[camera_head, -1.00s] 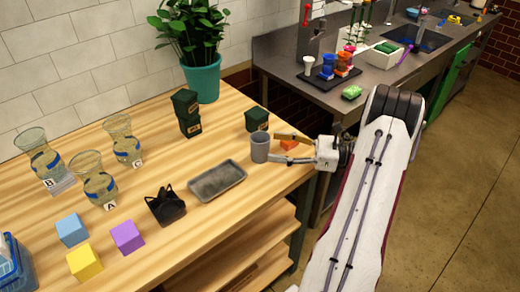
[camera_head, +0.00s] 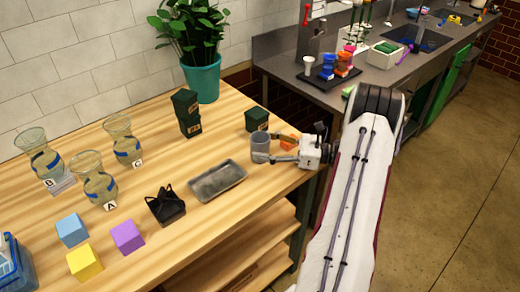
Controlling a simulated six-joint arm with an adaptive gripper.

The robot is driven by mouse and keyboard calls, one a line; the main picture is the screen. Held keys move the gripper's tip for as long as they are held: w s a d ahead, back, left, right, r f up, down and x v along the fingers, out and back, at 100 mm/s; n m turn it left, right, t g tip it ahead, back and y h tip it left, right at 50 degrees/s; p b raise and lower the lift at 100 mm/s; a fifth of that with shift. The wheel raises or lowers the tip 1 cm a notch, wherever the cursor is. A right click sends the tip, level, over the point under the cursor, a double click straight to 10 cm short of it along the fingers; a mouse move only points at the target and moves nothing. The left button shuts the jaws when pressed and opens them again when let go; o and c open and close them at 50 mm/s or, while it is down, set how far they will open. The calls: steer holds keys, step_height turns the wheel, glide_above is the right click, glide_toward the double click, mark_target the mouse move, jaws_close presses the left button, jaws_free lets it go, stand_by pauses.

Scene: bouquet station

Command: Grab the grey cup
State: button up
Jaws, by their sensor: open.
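The grey cup (camera_head: 260,149) stands upright on the wooden table near its right end. My gripper (camera_head: 275,149) reaches in from the right at cup height. Its jaws are open, with the fingertips at the cup's right side. The near finger passes at the cup's lower right. I cannot tell whether either finger touches the cup.
A grey tray (camera_head: 217,181) lies just in front of the cup. A dark green box (camera_head: 257,119) stands right behind it. An orange block (camera_head: 289,142) is partly hidden by my gripper. Glass vases (camera_head: 121,140) and coloured cubes (camera_head: 127,236) stand further left.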

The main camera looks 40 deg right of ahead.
steer(key=shift+w+a, duration=0.4)
steer(key=shift+w, duration=0.05)
steer(key=c, duration=1.3)
